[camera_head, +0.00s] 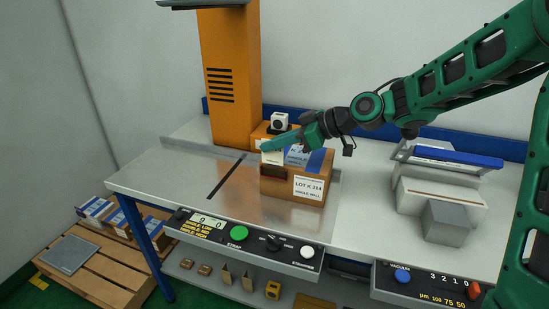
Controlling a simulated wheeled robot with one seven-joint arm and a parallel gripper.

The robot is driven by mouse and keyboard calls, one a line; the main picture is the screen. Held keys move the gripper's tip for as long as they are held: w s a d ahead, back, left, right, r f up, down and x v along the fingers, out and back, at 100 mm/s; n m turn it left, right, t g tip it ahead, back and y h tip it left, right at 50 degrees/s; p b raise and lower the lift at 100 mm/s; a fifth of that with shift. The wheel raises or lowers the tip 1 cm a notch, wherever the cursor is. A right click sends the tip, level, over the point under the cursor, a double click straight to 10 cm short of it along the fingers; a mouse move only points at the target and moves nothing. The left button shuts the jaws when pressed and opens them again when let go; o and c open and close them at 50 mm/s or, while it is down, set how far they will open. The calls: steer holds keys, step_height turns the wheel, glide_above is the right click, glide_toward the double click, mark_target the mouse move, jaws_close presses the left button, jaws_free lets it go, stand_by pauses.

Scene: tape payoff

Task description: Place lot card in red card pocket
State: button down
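A brown carton (288,188) stands on the metal bench, with a white label reading "LOT K 214 SINGLE WALL" on its front. My gripper (268,146) reaches in from the right, low over the carton's top left. A pale card (272,155) shows directly below the green fingertips at the upper left of the carton's front, probably the lot card. I cannot tell whether the fingers grip it or only overlap it. A dark reddish-brown rectangle (273,171) sits just below the card on the carton's front, possibly the red card pocket. The finger opening is hidden.
An orange column (230,80) stands behind the carton. A control panel (245,240) with a green button runs along the bench front. A grey block (446,222) and a blue-topped device (458,158) stand at right. Bench between carton and device is clear.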

steer(key=shift+w+d+f, duration=0.1)
steer(key=shift+w+f, duration=0.15)
steer(key=shift+f, duration=0.9)
steer(key=shift+w+f, duration=0.2)
steer(key=shift+f, duration=0.95)
steer(key=c, duration=2)
jaws_free()
steer(key=shift+f, duration=0.1)
steer(key=shift+c, duration=0.2)
steer(key=v, duration=1.2)
